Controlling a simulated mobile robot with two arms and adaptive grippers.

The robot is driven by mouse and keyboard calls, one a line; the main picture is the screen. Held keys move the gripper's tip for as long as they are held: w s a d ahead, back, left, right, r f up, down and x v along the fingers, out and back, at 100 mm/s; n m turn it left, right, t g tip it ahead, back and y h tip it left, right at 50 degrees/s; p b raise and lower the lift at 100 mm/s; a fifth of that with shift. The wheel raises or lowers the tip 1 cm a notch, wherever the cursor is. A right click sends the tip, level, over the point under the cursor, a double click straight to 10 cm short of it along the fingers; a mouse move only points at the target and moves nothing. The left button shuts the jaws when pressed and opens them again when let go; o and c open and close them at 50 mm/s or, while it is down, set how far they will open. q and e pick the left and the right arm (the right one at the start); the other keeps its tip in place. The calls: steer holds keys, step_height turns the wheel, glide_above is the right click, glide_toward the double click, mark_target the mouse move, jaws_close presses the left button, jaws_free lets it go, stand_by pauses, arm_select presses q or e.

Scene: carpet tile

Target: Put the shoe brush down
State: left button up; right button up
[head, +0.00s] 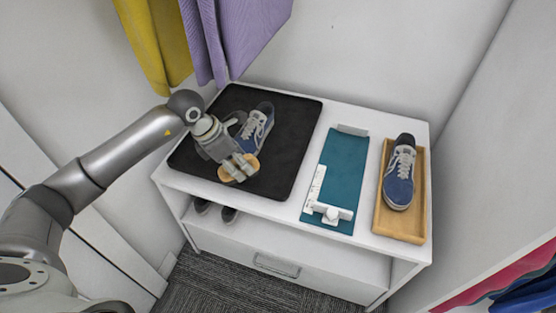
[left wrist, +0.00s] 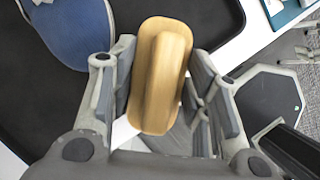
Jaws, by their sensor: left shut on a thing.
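The shoe brush (left wrist: 162,75) has a pale wooden oval body; in the head view (head: 238,169) it is over the front part of a black mat (head: 300,135). My left gripper (head: 236,163) is shut on it, with a finger pad on each side in the left wrist view (left wrist: 160,88). I cannot tell whether the brush touches the mat. A blue shoe (head: 257,126) with white laces lies on the mat just behind the gripper, partly hidden by it. My right gripper is not in view.
A teal mat (head: 343,165) with a white measuring device (head: 332,212) lies right of the black mat. A wooden tray (head: 413,229) holds another blue shoe (head: 400,175). Yellow (head: 155,40) and purple (head: 225,40) cloths hang behind. Dark shoes (head: 229,214) sit on the lower shelf.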

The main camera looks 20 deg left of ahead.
arm_select(q)
steer(key=w+d, duration=0.1)
steer(key=d, duration=0.1)
steer(key=w+d, duration=0.4)
steer(key=d, duration=0.1)
steer(key=shift+w, duration=0.25)
steer(key=shift+w+d, duration=0.5)
steer(key=shift+d, duration=0.1)
steer(key=f, duration=0.3)
steer(key=shift+w+d+f+b, duration=0.1)
steer(key=shift+d+f+b, duration=0.1)
steer(key=shift+b, duration=0.2)
steer(key=shift+a, duration=0.1)
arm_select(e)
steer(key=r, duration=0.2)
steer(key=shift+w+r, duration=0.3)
arm_select(q)
steer(key=shift+f, duration=0.1)
steer(key=o, duration=1)
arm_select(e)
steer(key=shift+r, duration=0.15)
